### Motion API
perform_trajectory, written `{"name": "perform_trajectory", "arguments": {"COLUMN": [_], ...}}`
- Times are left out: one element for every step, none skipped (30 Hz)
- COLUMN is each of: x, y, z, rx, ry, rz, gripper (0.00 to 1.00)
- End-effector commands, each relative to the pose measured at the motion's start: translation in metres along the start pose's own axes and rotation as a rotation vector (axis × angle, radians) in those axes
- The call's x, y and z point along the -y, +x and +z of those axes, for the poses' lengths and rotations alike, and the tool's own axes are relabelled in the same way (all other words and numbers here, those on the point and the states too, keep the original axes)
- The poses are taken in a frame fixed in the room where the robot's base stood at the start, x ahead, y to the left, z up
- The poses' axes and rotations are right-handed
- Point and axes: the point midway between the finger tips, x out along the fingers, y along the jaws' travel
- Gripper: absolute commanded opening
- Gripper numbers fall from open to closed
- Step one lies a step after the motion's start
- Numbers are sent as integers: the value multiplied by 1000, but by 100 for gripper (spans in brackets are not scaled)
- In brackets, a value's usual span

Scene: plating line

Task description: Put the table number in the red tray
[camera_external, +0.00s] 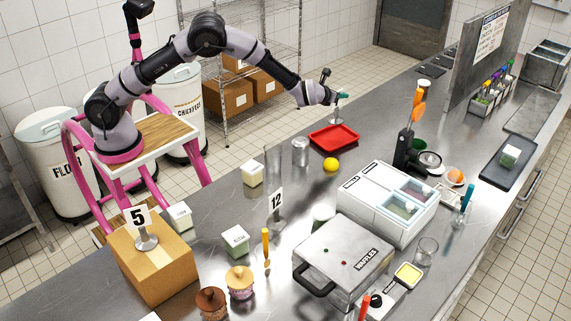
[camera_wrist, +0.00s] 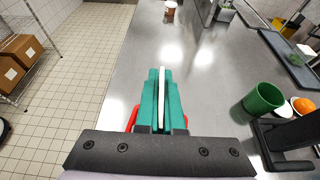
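My gripper (camera_external: 342,94) is in the air above the red tray (camera_external: 335,139) on the counter. In the wrist view its green fingers (camera_wrist: 163,95) are close together with a thin white strip (camera_wrist: 162,97) between them. The strip looks like a card seen edge-on; no number shows on it. Parts of the red tray show on both sides below the fingers. The tray looks empty. A table number 12 (camera_external: 276,202) stands on the counter, and a table number 5 (camera_external: 138,219) stands on a cardboard box.
A yellow ball (camera_external: 331,164) and glasses (camera_external: 300,151) are near the tray. A black dispenser (camera_external: 407,152) stands to its right, with a green cup (camera_wrist: 263,98) beside it. A white container unit (camera_external: 388,203) and waffle maker (camera_external: 343,256) are nearer. Counter beyond the tray is largely clear.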

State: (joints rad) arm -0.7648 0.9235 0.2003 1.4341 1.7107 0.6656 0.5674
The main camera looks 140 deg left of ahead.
Motion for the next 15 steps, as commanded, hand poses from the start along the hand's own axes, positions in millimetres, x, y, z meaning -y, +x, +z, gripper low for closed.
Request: {"name": "perform_trajectory", "arguments": {"x": [0, 0, 1, 1, 1, 1, 1, 1, 2, 2, 2, 2, 1, 1, 2], "y": [4, 6, 9, 10, 12, 14, 15, 16, 17, 18, 18, 20, 21, 22, 25], "z": [-12, -18, -24, -29, -33, -38, -40, -42, -44, -46, -48, -52, -55, -59, -65], "rx": [-3, -3, -3, -2, -2, -1, 0, 1, 1, 0, 0, -1, -1, -2, -2], "ry": [3, 4, 4, 3, 2, 3, 2, 1, 1, 1, 1, 2, 1, 1, 2], "rz": [0, 0, -1, -1, -1, -1, -1, -1, -1, -1, -1, -1, -1, -1, -1], "gripper": [0, 0, 0, 0, 0, 0, 0, 0, 0, 0, 0, 0, 0, 0, 0]}}
